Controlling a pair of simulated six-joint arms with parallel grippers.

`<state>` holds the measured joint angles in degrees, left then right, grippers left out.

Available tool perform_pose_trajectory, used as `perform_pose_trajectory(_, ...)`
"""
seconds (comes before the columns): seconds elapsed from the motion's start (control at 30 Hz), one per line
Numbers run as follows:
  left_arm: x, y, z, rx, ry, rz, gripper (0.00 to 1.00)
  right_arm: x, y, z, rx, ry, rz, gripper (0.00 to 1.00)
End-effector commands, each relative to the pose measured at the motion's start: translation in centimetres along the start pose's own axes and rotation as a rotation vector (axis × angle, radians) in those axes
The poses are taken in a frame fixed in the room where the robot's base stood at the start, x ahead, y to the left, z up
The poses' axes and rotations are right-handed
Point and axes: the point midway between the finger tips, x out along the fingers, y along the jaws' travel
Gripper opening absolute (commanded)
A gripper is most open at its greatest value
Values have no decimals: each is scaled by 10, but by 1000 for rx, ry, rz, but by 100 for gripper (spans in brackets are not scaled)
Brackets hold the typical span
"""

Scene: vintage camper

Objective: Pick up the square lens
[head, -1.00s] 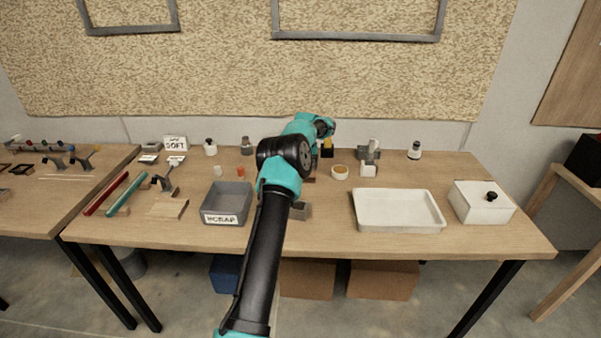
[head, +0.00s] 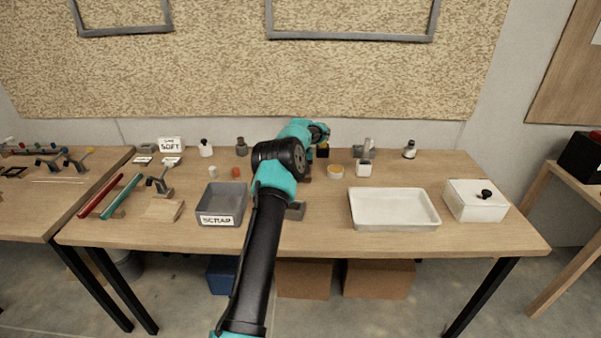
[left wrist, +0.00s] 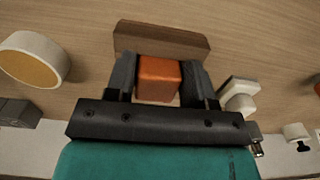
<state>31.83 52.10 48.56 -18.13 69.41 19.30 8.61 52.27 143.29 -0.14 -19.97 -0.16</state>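An orange block with a squarish face (left wrist: 158,79) sits between the two fingers of my left gripper (left wrist: 160,78) in the left wrist view. The fingers lie along both its sides with no clear gap. I cannot tell whether this block is the square lens. A brown wooden piece (left wrist: 160,42) lies just beyond it, and I cannot tell whether they touch. In the head view my left arm reaches over the table's middle, and its fingertips and the orange block are hidden behind the arm. My right gripper is not in view.
A round dish with amber contents (head: 335,172) is close by; it also shows in the left wrist view (left wrist: 32,62). A grey scrap bin (head: 221,204), white tray (head: 394,223) and lidded white box (head: 476,206) stand nearer the front. Small bottles line the back.

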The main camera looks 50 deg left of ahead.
Motion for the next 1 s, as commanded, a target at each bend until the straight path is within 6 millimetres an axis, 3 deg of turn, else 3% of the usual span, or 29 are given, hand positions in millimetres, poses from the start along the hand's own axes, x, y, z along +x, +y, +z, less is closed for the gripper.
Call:
perform_pose_trajectory(0.27,0,0,0,0,0,0,24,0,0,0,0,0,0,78)
perform_pose_trajectory(0.63,-5,0,0,0,2,0,23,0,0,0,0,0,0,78)
perform_pose_trajectory(1.0,-37,0,0,0,0,0,23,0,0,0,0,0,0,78)
